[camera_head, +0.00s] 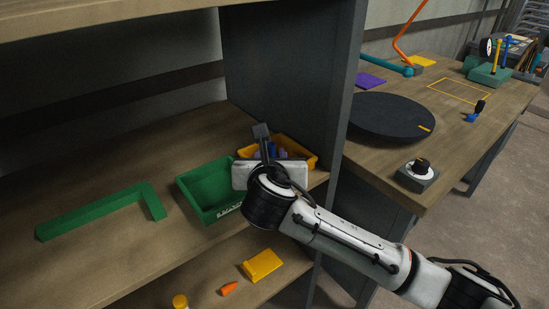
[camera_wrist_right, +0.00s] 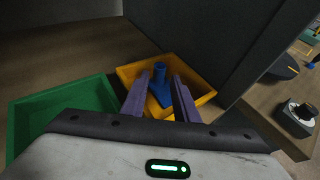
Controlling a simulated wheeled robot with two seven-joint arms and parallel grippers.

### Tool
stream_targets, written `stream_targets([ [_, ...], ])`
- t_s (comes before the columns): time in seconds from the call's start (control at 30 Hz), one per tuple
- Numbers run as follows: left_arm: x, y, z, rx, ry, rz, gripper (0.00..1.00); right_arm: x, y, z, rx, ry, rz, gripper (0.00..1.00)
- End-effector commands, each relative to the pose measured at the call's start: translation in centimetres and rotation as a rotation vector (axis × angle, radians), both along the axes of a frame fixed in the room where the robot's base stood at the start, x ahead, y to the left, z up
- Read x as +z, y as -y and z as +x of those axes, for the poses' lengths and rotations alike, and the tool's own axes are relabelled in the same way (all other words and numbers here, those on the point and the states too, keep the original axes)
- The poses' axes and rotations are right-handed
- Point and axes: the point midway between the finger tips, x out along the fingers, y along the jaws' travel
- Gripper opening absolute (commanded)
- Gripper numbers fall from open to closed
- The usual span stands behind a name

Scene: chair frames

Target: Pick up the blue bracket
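The blue bracket (camera_wrist_right: 159,80) lies in the orange bin (camera_wrist_right: 204,98), tilted, with a raised end toward the far side. In the head view, bits of blue show in the orange bin (camera_head: 304,151), mostly hidden behind my right gripper (camera_head: 263,141). In the right wrist view, my right gripper (camera_wrist_right: 160,84) is open. Its two fingers appear on either side of the blue bracket, with gaps visible. I cannot tell how far down beside it the fingertips are. My left gripper is not in view.
A green bin (camera_head: 198,188) stands left of the orange bin, with a green angled bar (camera_head: 95,212) farther left. The grey shelf side panel (camera_head: 283,75) rises close behind and right. A yellow block (camera_head: 262,265) lies on the lower shelf. A black disc (camera_head: 392,117) sits on the right table.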

Motion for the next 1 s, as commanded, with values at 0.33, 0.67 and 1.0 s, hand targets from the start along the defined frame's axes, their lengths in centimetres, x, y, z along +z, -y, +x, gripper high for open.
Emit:
stream_targets([
  [0.33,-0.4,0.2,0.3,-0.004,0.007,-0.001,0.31,-2.4,0.0,3.9,-0.001,-0.001,0.002,0.27],
  [0.67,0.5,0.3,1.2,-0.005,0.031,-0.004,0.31,-2.5,0.0,4.4,0.001,-0.001,0.003,0.26],
  [1.0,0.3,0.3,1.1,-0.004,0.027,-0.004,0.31,-2.5,0.0,4.4,0.001,0.000,0.003,0.00],
])
